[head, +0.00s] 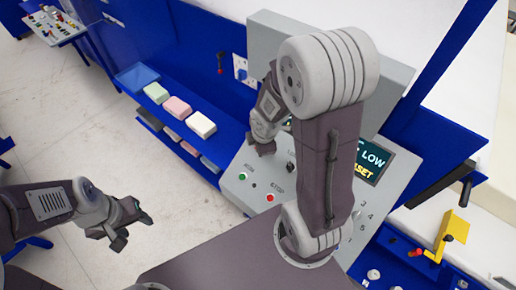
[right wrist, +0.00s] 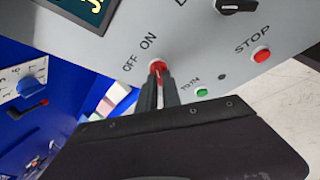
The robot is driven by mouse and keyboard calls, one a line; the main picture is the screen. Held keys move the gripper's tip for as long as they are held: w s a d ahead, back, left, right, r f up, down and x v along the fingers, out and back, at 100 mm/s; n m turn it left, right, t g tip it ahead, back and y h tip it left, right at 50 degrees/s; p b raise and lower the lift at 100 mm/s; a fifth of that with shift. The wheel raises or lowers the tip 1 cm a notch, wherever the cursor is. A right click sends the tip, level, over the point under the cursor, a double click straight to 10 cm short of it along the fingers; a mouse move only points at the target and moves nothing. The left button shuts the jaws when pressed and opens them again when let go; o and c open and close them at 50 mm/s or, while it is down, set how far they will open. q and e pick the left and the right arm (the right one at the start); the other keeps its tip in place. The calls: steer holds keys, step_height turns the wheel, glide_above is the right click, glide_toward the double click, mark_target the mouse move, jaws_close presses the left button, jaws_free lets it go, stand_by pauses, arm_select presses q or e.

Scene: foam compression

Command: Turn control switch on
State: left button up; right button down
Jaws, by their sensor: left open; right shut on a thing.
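The red control switch (right wrist: 157,66) sits on the grey control panel (right wrist: 215,50), beside the printed words OFF and ON, in the right wrist view. My right gripper (right wrist: 158,84) is shut on the switch, with its dark fingertips on either side of it. The fingers partly hide the switch, and I cannot tell which setting it is at. In the head view my right gripper (head: 262,147) is at the panel's left edge, and the switch is hidden there. My left gripper (head: 125,229) is open and empty above the floor, apart from the panel.
The panel also carries a green button (right wrist: 202,92), a red STOP button (right wrist: 261,54) and a black knob (right wrist: 238,5). A display (head: 372,160) reads LOW. Green, pink and white foam blocks (head: 201,124) lie on a blue shelf to the left. The floor around my left gripper is clear.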

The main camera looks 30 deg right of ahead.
steer(key=shift+s+f, duration=0.25)
steer(key=shift+s, duration=0.05)
steer(key=c, duration=1.5)
jaws_free()
steer(key=p+v, duration=0.1)
steer(key=v, duration=0.5)
steer(key=p+v, duration=0.1)
steer(key=v, duration=0.2)
steer(key=shift+w+d+r+p, duration=0.1)
steer(key=shift+w+r+p, duration=0.1)
steer(key=shift+w+p, duration=0.15)
steer(key=shift+s, duration=0.15)
